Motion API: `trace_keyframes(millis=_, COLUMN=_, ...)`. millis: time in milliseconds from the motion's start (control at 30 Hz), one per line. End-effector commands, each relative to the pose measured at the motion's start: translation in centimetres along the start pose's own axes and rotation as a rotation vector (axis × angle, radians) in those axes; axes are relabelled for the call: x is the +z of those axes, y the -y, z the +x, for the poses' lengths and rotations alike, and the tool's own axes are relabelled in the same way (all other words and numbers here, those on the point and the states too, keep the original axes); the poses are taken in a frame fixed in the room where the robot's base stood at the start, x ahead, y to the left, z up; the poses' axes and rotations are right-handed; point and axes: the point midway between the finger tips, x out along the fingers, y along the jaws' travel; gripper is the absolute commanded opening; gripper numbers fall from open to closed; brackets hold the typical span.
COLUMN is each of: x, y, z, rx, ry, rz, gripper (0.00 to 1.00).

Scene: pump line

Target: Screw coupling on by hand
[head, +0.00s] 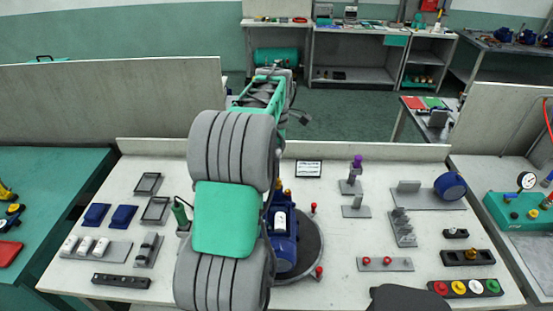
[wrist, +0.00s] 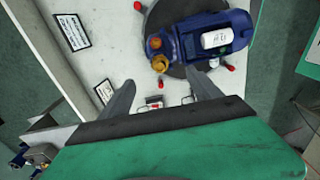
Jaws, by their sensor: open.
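A blue pump (head: 284,250) with a white label stands on a dark round plate (head: 313,248) at the middle of the bench, partly behind my arm. The pump (wrist: 232,32) and the plate (wrist: 168,14) also show in the wrist view. Brass parts (wrist: 159,62) sit at the pump's near left end; I cannot tell whether a separate coupling is among them. My gripper (wrist: 160,80) is open, with its fingers apart and nothing visible between them. Its fingertips appear just short of the brass parts. My arm hides the gripper in the head view.
Red-knobbed pins (head: 319,272) stand around the plate. Dark trays and blue blocks (head: 123,216) lie on the left of the bench. Fixtures, a blue round part (head: 450,186) and a coloured button strip (head: 466,288) are on the right. A low panel (head: 380,151) edges the back.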

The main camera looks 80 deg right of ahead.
Motion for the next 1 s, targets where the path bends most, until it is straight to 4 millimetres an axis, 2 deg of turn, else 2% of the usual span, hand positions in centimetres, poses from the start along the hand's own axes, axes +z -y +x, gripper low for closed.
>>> trace_keyframes(millis=267, x=0.0, y=0.0, z=0.9, rx=0.000, ry=0.001, rz=-0.035, gripper=0.73)
trace_keyframes(millis=900, x=0.0, y=0.0, z=5.2, rx=0.000, ry=0.001, rz=-0.032, gripper=0.73)
trace_keyframes(millis=1000, x=0.0, y=0.0, z=5.0, rx=0.001, ry=0.001, rz=-0.031, gripper=0.73)
